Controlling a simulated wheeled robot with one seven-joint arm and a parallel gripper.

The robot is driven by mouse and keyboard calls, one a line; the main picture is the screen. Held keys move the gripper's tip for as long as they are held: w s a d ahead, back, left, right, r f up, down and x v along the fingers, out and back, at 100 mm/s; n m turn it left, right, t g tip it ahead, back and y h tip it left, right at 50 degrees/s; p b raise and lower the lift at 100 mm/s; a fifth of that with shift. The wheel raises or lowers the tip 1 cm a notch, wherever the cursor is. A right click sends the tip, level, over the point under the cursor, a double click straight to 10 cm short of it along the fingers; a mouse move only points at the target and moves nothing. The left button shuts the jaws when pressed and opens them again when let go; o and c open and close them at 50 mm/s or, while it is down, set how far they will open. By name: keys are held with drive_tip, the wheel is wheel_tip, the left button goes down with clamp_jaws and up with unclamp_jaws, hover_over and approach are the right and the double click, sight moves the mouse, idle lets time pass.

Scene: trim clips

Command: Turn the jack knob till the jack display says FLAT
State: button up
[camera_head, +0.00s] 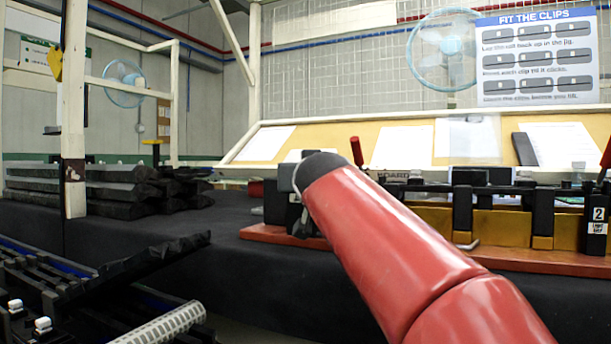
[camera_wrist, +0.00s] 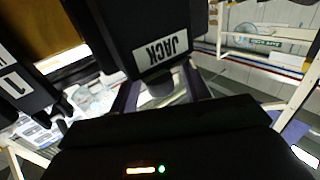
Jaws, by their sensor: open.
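In the wrist view a black box with a white JACK label (camera_wrist: 161,52), upside down in the picture, hangs at the top middle. A grey, round-ended part below the label, which looks like the jack knob (camera_wrist: 157,88), sticks out towards my gripper (camera_wrist: 162,94). The gripper is open, with one finger on each side of this part; I cannot tell whether they touch it. In the head view my red arm reaches to the left end of the fixture and hides most of the gripper and jack. No jack display reading is visible in either view.
A red-brown base (camera_head: 545,262) carries several black clamps, one with a label 2 (camera_head: 598,214). A block labelled 1 (camera_wrist: 12,84) stands left in the wrist view. Dark trim pieces (camera_head: 90,188) are stacked at left. The black table top (camera_head: 200,225) between is clear.

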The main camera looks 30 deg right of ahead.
drive_tip(key=b+v, duration=0.2)
drive_tip(key=v, duration=0.5)
drive_tip(key=shift+s, duration=0.4)
drive_tip(key=shift+a, duration=0.1)
